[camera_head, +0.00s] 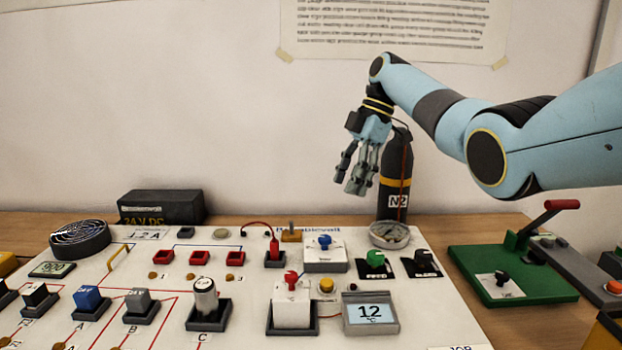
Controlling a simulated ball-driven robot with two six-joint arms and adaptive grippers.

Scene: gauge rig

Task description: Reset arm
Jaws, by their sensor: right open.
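My right arm comes in from the right, light blue with dark joints. My right gripper (350,188) hangs in the air above the back of the white panel (240,325), fingers pointing down and apart. It is open, with nothing seen between its fingers. It shows in front of the wall, just left of the dark N2 cylinder (394,182). My left gripper is not in the picture.
A black 24 V DC box (160,207) stands at the back left. A green base (505,277) with a red-handled lever (545,217) is at the right.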

